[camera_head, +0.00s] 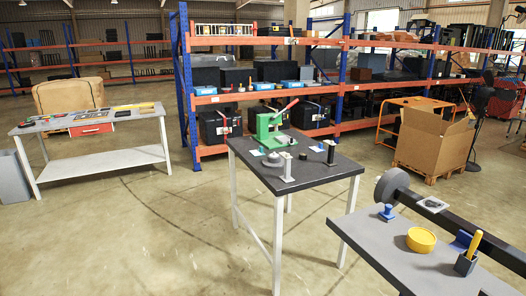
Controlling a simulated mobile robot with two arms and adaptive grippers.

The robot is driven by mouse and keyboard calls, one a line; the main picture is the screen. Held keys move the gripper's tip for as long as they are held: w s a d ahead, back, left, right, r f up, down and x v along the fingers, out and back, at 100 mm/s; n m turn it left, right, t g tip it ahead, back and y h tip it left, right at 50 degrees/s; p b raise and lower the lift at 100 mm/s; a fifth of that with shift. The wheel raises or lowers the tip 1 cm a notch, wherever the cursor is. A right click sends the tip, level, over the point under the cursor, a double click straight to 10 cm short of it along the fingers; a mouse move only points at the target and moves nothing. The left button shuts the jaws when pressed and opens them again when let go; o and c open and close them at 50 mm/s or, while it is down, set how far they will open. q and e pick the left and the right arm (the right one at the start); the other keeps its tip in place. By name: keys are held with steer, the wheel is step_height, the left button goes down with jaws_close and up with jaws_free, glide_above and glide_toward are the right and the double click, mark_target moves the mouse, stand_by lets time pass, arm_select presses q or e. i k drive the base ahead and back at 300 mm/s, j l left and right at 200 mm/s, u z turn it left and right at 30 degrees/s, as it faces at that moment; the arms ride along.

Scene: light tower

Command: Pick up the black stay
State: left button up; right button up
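On the dark-topped table (318,175) in the middle, a small black upright piece (331,153) with a light top stands near the right side; it looks like the black stay, but it is too small to be sure. A green press (272,125) with a red-tipped lever stands at the table's back. A round grey part (272,159) lies left of the white post. Neither of my grippers is in view.
A grey table (390,254) at lower right holds a yellow round container (421,240) and a blue knob-like part (387,212). A dark beam (460,232) runs behind it. Shelving (290,41) stands behind; floor left of the middle table is clear.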

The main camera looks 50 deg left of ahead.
mark_target(330, 163)
steer(key=u, duration=1.25)
steer(key=z, duration=0.2)
steer(key=i+j+z, duration=0.25)
steer(key=z, duration=0.2)
steer(key=i+j+z, duration=0.4)
